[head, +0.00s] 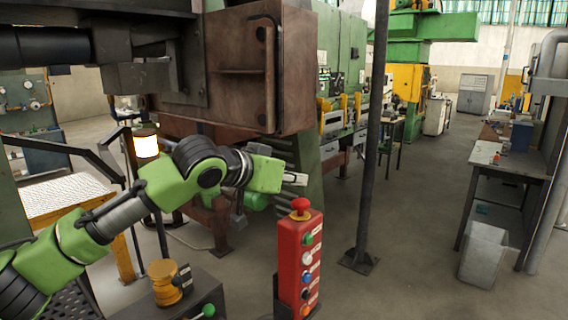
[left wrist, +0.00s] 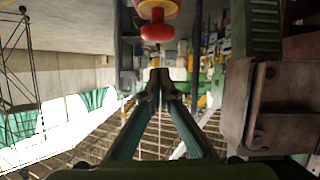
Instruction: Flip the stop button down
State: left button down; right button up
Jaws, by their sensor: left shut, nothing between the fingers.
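The stop button (head: 301,205) is a red mushroom knob on top of a red control box (head: 298,262) that has several coloured buttons down its face. My left gripper (head: 296,179) is just above and slightly left of the knob in the head view, apart from it in the picture. Its fingers are shut and empty. In the left wrist view, which looks upside down, the red knob (left wrist: 157,31) shows at the top, beyond the shut fingertips (left wrist: 161,78). My right gripper is in neither view.
A rusty furnace door (head: 262,70) hangs behind and above my left arm. A dark post (head: 374,130) stands right of the control box. A workbench (head: 510,160) and a grey bin (head: 484,252) are at the right. The floor between post and bench is clear.

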aim_at(295, 204)
pick_arm(q)
jog(key=shift+s+a+f, duration=0.1)
jog(key=shift+s+f, duration=0.05)
jog(key=shift+f, duration=0.45)
jog(key=shift+s+a+f, duration=0.1)
jog(key=shift+f, duration=0.45)
jog(key=shift+s+a+f+p, duration=0.1)
jog(key=shift+s+f+p, duration=0.05)
jog(key=shift+f+p, duration=0.15)
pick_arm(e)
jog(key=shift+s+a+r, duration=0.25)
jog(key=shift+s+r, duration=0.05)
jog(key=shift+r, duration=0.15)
pick_arm(q)
jog(key=shift+f, duration=0.15)
